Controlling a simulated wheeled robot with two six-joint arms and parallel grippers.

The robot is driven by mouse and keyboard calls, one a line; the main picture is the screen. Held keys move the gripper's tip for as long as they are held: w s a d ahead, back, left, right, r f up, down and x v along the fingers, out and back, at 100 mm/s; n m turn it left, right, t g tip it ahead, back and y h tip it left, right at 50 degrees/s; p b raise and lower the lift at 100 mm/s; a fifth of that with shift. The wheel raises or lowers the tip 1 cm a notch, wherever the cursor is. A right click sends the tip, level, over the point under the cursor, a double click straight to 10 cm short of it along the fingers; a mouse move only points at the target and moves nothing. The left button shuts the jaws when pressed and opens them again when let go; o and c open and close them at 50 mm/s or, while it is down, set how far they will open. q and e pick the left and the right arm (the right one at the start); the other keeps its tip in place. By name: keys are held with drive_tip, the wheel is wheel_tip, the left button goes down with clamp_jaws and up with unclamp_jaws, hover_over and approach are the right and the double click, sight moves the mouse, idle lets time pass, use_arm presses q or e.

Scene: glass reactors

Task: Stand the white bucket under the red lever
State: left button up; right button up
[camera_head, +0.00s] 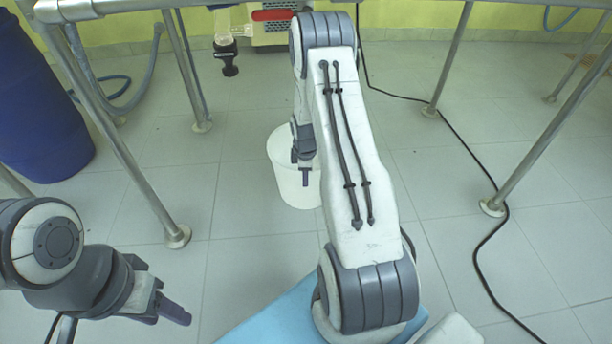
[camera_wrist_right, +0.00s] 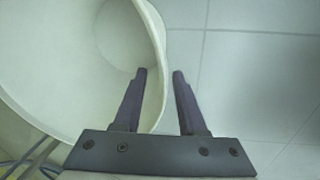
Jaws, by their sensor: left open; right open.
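The white bucket (camera_head: 283,160) stands upright on the tiled floor, partly hidden behind my right arm. My right gripper (camera_head: 305,178) is open at the bucket's near side. In the right wrist view, the bucket's rim (camera_wrist_right: 156,40) runs between the open fingers (camera_wrist_right: 159,73); one finger is over the bucket's opening and the other is outside the wall. I cannot tell whether they touch it. A red part (camera_head: 272,15), perhaps the red lever, shows at the top, cut by my arm. My left gripper (camera_head: 168,312) is open and empty at the lower left.
A dark outlet (camera_head: 229,63) hangs beyond the bucket, to its left. Metal frame legs (camera_head: 177,235) stand on both sides. A blue barrel (camera_head: 40,105) is at the left. A black cable (camera_head: 470,160) crosses the floor at the right. Floor around the bucket is clear.

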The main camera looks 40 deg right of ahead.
wheel_tip(320, 180, up, 8)
drive_tip(key=s+p, duration=0.1)
drive_tip(key=p, duration=0.4)
drive_tip(key=s+a+r+m+y, duration=0.1)
drive_tip(key=a+r, duration=0.6)
drive_tip(key=a, duration=0.4)
drive_tip(key=s+a+r, duration=0.2)
drive_tip(key=a+r, duration=0.6)
drive_tip(key=a, duration=0.4)
drive_tip(key=s+a+r, duration=0.2)
drive_tip(key=s+a, duration=0.2)
drive_tip(key=s, duration=0.3)
drive_tip(key=s+a+r+m+g, duration=0.1)
drive_tip(key=s+a+r, duration=0.2)
drive_tip(key=s, duration=0.5)
drive_tip(key=s+a+r+m+y, duration=0.1)
drive_tip(key=s+a+r, duration=0.2)
drive_tip(key=s+a, duration=0.2)
drive_tip(key=s, duration=0.2)
drive_tip(key=shift+s+a+b, duration=0.2)
drive_tip(key=shift+s+b, duration=0.1)
drive_tip(key=shift+s, duration=0.1)
drive_tip(key=shift+r, duration=0.1)
